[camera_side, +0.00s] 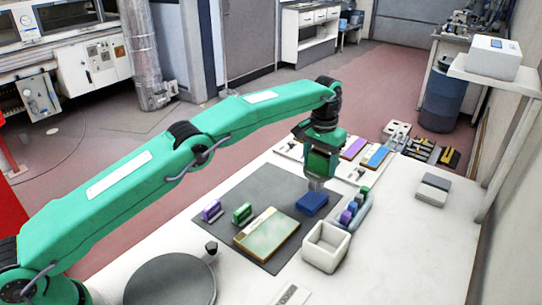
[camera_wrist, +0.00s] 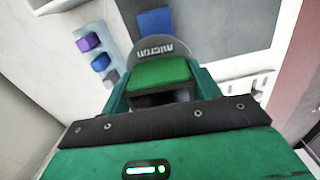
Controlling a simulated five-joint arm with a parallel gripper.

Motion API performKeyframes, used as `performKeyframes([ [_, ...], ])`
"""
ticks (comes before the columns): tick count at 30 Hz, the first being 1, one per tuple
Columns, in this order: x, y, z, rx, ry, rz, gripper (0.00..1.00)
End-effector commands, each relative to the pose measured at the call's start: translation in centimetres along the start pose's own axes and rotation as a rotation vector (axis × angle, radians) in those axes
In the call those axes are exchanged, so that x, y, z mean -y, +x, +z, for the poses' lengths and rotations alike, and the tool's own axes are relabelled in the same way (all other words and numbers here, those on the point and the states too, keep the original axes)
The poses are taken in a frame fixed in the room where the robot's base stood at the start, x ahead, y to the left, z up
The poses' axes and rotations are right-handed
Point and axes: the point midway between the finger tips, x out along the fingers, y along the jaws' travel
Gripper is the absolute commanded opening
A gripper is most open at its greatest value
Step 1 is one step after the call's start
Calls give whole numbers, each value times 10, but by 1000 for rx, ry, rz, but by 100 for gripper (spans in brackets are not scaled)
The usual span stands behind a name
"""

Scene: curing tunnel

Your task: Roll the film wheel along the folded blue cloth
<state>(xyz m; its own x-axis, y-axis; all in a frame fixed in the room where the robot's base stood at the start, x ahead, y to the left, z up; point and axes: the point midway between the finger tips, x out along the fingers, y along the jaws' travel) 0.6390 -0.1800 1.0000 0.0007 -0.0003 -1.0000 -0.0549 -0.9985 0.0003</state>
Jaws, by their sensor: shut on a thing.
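My gripper (camera_side: 321,166) is above the dark mat in the side view, pointing down. In the wrist view my gripper (camera_wrist: 160,88) is shut on the film wheel (camera_wrist: 160,49), a grey disc with "micron" lettering. A green block shows between the fingers; I cannot tell whether it belongs to the wheel. The folded blue cloth (camera_side: 312,203) lies on the mat just below the gripper. It also shows in the wrist view (camera_wrist: 155,20), partly hidden behind the wheel. I cannot tell whether the wheel touches it.
On the dark mat (camera_side: 272,186) stand a purple piece (camera_side: 211,210), a green piece (camera_side: 242,213) and a framed panel (camera_side: 267,236). A white open box (camera_side: 326,246) and a rack (camera_side: 352,214) of coloured blocks are right of the cloth. The mat's back left is clear.

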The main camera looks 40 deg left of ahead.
Motion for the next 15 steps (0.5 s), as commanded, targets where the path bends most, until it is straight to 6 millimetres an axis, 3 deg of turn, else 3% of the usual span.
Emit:
performKeyframes([
  [15,0,-1,19,0,0,0,34],
])
